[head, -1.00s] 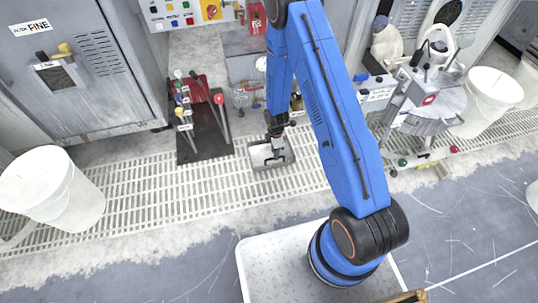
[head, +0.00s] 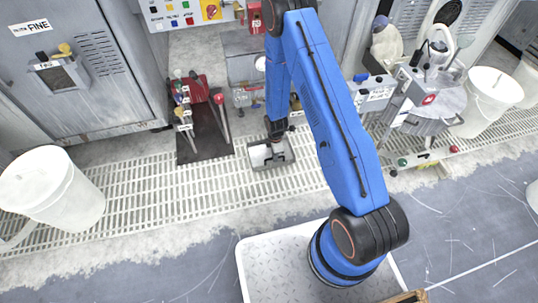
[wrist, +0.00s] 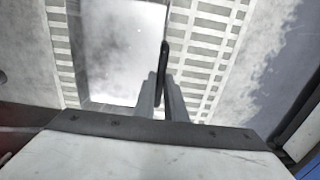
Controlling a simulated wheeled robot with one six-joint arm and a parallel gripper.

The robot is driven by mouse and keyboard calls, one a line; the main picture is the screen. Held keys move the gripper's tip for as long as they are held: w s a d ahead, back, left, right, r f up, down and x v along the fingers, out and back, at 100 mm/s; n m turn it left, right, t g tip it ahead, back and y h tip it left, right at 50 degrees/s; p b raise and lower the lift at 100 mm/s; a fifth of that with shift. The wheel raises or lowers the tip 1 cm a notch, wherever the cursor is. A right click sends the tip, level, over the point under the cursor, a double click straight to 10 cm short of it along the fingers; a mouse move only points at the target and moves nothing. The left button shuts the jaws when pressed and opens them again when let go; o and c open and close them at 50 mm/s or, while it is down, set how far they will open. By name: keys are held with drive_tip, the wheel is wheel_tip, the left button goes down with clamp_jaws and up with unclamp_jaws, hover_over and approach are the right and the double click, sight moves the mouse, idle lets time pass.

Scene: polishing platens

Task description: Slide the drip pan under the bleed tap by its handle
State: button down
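The drip pan (head: 257,160) is a small grey open tray on the slatted floor grating, below the middle of the back equipment. Its pale inside also shows in the wrist view (wrist: 118,45). Its dark upright handle (wrist: 164,62) stands at the pan's right side in the wrist view. My gripper (wrist: 162,88) has one finger on each side of the handle, close together, with the handle filling the gap. I cannot tell for sure which fitting is the bleed tap.
A dark mat (head: 204,140) with red-knobbed levers lies left of the pan. Small pipes and valves (head: 246,98) are behind it. White buckets (head: 52,190) stand left and right (head: 492,98). Grating between mat and pan is clear.

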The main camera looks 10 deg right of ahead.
drive_tip(key=shift+w, duration=2.7)
drive_tip(key=shift+w, duration=2.45)
drive_tip(key=shift+w, duration=2.4)
drive_tip(key=shift+w, duration=2.5)
